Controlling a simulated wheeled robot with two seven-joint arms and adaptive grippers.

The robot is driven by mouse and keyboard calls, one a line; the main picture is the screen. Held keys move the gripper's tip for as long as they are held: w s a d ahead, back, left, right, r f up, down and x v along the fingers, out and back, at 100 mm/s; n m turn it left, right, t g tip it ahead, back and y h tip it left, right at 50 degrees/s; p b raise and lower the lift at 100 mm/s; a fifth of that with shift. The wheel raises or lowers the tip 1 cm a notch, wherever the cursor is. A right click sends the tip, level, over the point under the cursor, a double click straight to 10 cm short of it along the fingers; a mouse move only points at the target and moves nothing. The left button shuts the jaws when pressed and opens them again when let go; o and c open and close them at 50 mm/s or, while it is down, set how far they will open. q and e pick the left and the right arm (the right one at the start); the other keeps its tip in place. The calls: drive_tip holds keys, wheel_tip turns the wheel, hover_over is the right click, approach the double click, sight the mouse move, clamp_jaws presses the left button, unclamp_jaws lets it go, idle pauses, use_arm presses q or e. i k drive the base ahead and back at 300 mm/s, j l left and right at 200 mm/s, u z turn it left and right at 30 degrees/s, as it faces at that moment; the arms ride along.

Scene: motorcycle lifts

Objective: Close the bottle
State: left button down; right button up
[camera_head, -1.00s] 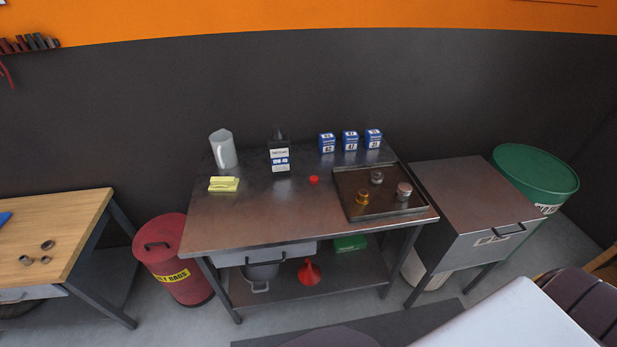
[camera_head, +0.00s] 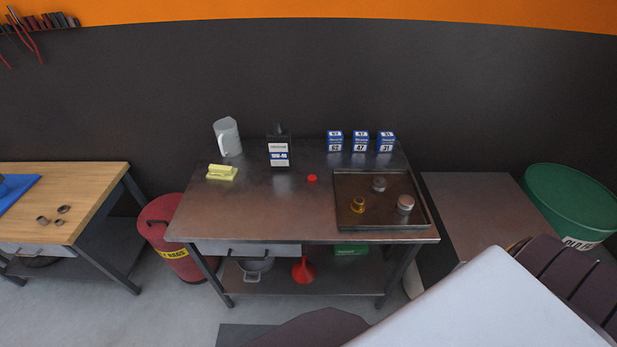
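A dark bottle (camera_head: 279,151) with a white and blue label stands upright at the back of the metal workbench (camera_head: 260,207). Its top is dark and narrow; I cannot make out the opening. A small red cap (camera_head: 312,178) lies on the bench top, to the right of the bottle and in front of it, apart from it. Neither of my grippers shows in the head view.
A tray (camera_head: 381,222) with several small metal parts is on the bench's right. Blue-white boxes (camera_head: 360,141), a grey jug (camera_head: 227,137) and a yellow item (camera_head: 222,172) stand around the bottle. A red bin (camera_head: 166,238) is left. A pale surface (camera_head: 490,305) covers the lower right.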

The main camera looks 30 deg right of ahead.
sight(279, 139)
drive_tip(key=l+u, duration=0.25)
drive_tip(key=l, duration=0.15)
drive_tip(key=k+l+u, duration=0.2)
drive_tip(key=l, duration=0.2)
drive_tip(key=k+l+u, duration=0.1)
drive_tip(key=l+u, duration=0.15)
drive_tip(key=l, duration=0.15)
